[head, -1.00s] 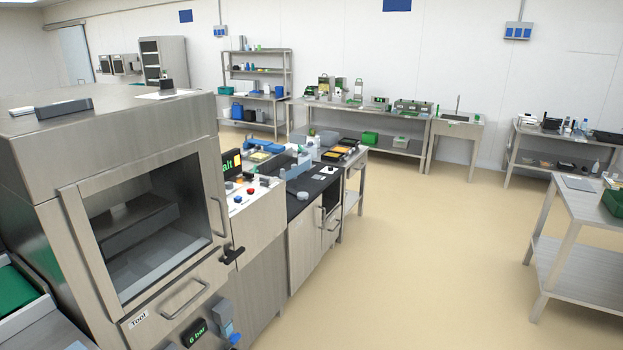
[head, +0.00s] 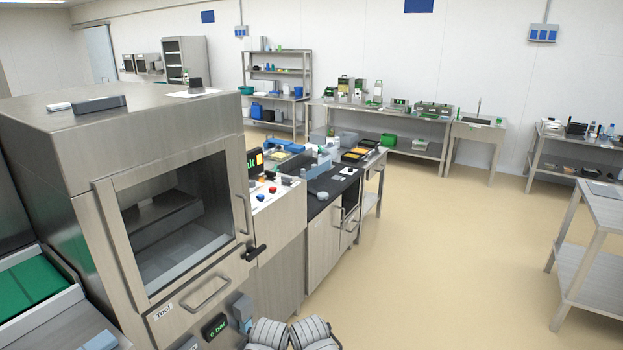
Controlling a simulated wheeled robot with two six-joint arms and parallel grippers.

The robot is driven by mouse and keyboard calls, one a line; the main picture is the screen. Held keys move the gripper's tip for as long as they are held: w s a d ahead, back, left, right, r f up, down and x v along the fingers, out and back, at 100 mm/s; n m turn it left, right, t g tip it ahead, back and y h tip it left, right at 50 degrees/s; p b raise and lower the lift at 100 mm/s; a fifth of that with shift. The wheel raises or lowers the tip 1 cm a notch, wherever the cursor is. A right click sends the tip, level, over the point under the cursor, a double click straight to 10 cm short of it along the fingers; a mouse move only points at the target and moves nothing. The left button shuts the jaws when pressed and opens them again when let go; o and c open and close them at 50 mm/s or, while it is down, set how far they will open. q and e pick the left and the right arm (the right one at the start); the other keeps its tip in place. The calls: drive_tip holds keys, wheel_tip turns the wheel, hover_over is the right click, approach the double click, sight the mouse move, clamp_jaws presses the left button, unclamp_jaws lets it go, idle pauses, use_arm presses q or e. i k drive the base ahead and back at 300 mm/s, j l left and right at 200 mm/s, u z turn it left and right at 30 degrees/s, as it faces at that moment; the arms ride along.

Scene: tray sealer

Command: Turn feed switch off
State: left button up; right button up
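The tray sealer (head: 75,165) fills the left of the head view, with a windowed door on its front. A sloped white control panel (head: 283,203) sits on its right side, with a red control (head: 272,189), a blue control (head: 260,197) and small dark ones. Which of them is the feed switch, and how it is set, is too small to tell. A display (head: 254,161) with a bright green and orange face stands behind the panel, its text partly cut off. Neither gripper shows; rounded grey parts of my own arms show at the bottom edge.
A black handle (head: 256,252) and a door handle (head: 241,214) stick out from the sealer's front. Below are a "6 bar" gauge (head: 215,326) and a blue-grey valve (head: 243,312). A dark counter (head: 330,187) adjoins the panel. The beige floor (head: 430,260) to the right is clear.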

sight(286, 179)
drive_tip(key=i+l, duration=0.15)
drive_tip(key=i, duration=0.3)
drive_tip(key=i+l, duration=0.2)
drive_tip(key=i, duration=0.25)
drive_tip(key=i+l, duration=0.15)
drive_tip(key=i, duration=0.25)
